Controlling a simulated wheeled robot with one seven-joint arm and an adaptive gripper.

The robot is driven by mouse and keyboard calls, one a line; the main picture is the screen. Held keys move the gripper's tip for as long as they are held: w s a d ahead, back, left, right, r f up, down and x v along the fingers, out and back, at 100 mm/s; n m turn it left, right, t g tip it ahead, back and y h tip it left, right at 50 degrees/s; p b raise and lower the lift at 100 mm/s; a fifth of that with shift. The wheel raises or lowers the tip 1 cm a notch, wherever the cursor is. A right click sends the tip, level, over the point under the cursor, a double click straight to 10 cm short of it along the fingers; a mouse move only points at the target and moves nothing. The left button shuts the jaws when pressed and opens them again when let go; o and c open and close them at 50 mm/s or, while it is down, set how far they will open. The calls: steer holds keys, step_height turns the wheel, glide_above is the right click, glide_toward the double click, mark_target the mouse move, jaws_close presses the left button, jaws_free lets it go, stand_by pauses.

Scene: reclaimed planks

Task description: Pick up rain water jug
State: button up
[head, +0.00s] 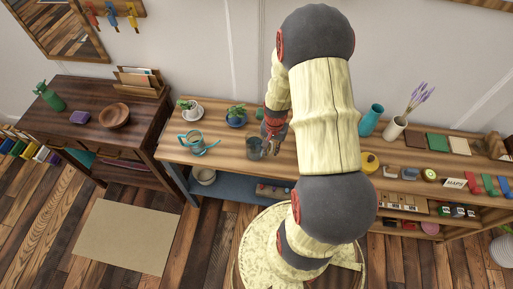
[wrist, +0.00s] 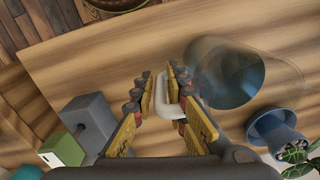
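The jug (wrist: 228,78) is clear, with blue-looking contents, and stands on the wooden table in the wrist view. Its pale handle (wrist: 163,92) faces my gripper. In the head view the jug (head: 254,148) is small beside my gripper (head: 268,148), which is partly hidden by my arm. In the wrist view my gripper (wrist: 162,82) has its yellow-padded fingers on either side of the handle, with a narrow gap visible. The fingers look open around the handle, and I see no clear firm contact.
A teal watering can (head: 200,145) stands left of the jug. A plant in a blue pot (head: 236,117) stands behind it, and another plant in a white pot (head: 192,110) is farther left. A teal vase (head: 371,120) stands to the right.

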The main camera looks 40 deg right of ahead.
mark_target(273, 145)
jaws_close()
steer(key=shift+r, duration=0.25)
stand_by(0.8)
steer(key=shift+r+p, duration=0.65)
steer(key=shift+r, duration=0.85)
steer(key=s+d+r+p, duration=0.3)
steer(key=s+r, duration=0.6)
steer(key=s, duration=0.3)
steer(key=shift+s+d+r, duration=0.2)
steer(key=shift+s+d, duration=0.1)
steer(key=shift+d, duration=0.25)
